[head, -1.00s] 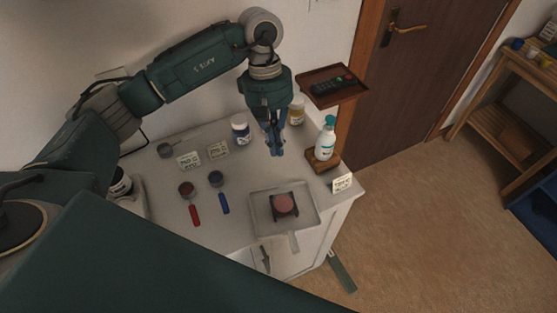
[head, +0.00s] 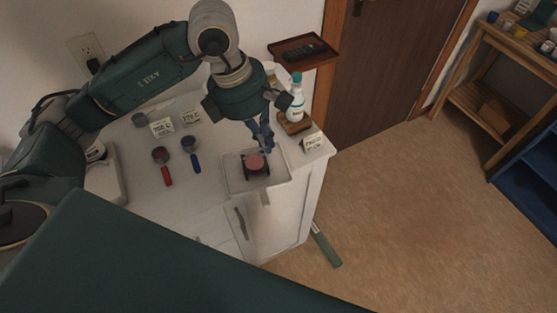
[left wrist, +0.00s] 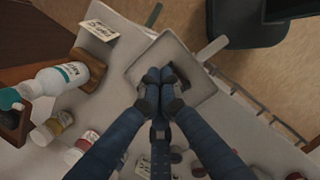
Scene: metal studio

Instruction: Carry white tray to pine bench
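The white tray (head: 233,175) sits near the front right corner of the white cabinet top. In it stands a dark holder with a round pink piece (head: 254,162). A pale handle (head: 265,197) sticks out at the tray's near side. The tray also shows in the left wrist view (left wrist: 141,70). My left gripper (head: 267,149) is above the tray's far part, fingers pointing down and together, with nothing visible between them. In the wrist view its fingers partly hide the holder. A pine bench (head: 480,75) stands at the far right. My right gripper is out of view.
A white bottle with a teal cap (head: 296,103) stands on a wooden block behind the tray. A small brown shelf (head: 303,49) holds a remote. A blue unit (head: 530,180) stands by the bench. Open floor lies between.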

